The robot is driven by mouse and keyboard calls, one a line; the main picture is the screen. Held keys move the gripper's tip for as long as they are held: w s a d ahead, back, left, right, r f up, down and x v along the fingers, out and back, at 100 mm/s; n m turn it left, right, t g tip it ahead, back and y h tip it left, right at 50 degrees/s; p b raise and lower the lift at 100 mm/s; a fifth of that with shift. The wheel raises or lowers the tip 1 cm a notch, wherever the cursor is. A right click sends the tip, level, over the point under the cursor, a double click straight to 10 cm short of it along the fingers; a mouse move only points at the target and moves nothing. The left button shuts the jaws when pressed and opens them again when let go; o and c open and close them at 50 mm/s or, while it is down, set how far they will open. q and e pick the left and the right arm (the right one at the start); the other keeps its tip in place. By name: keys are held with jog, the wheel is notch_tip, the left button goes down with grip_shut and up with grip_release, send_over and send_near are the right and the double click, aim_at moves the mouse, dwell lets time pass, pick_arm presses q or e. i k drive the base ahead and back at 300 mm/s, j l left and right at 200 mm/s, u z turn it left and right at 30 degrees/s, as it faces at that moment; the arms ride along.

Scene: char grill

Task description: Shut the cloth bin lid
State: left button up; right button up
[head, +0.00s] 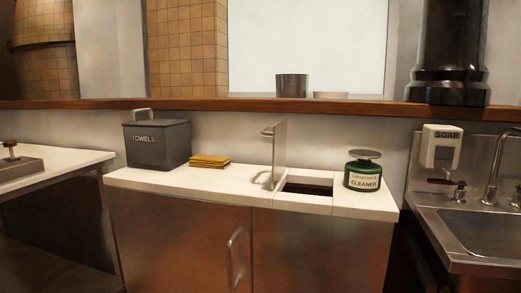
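The counter (150,179) has a rectangular dark opening (308,188) near its right end. A flat lid panel (280,152) stands upright along the left edge of this opening, so the opening is uncovered. A handle (267,133) sticks out to the left from the upper part of the panel. A dark grey box (160,155) labelled TOWELS stands at the left end of the counter with its top closed and a handle on it. Neither of my grippers is in view.
Folded yellow cloths (209,161) lie between the box and the panel. A green cleaner container (363,177) stands right of the opening. A sink (490,231) and soap dispenser (440,148) are at the right. A wooden shelf (215,104) runs behind.

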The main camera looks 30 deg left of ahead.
aim_at(279, 135)
jog(key=j, duration=1.9)
